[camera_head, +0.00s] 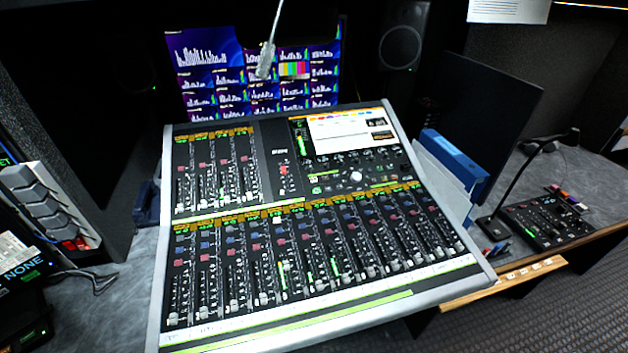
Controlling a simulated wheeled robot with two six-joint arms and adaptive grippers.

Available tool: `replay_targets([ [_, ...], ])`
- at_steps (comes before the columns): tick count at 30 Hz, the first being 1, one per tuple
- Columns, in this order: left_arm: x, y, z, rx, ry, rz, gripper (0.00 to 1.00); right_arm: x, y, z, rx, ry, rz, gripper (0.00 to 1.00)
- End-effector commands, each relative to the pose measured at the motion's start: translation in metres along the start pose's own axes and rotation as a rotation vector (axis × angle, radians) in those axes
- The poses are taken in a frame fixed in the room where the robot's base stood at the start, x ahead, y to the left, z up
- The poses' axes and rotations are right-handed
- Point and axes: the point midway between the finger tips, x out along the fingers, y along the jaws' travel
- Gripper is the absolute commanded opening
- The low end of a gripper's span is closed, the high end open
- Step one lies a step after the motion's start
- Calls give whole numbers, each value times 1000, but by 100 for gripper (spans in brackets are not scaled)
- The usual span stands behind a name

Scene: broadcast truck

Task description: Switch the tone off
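A large mixing console (280,151) with a silver frame sits tilted on the grey desk in the middle of the head view. It has rows of faders, small coloured buttons and a lit touchscreen (345,131) at its upper right. A small panel (548,222) with knobs and buttons lies on the desk at the right. No label on either is sharp enough to show which control is the tone switch, or whether tone is on. Neither of my grippers is in view.
A gooseneck microphone (266,60) hangs before the monitor wall (205,45). A second gooseneck (525,180) rises beside the right panel. Blue and white binders (455,160) stand right of the console. Grey blocky keys (40,205) and a cable (95,278) are at the left.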

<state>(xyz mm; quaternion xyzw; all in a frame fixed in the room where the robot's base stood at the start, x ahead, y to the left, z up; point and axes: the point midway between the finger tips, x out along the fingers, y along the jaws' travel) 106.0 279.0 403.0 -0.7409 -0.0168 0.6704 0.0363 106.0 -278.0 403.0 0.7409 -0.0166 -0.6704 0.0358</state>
Motion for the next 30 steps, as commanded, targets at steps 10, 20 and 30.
replay_targets([
  [10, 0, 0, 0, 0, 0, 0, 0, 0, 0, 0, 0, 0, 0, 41],
  [20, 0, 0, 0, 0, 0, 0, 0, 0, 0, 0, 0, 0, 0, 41],
  [30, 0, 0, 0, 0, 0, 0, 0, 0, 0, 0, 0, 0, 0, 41],
])
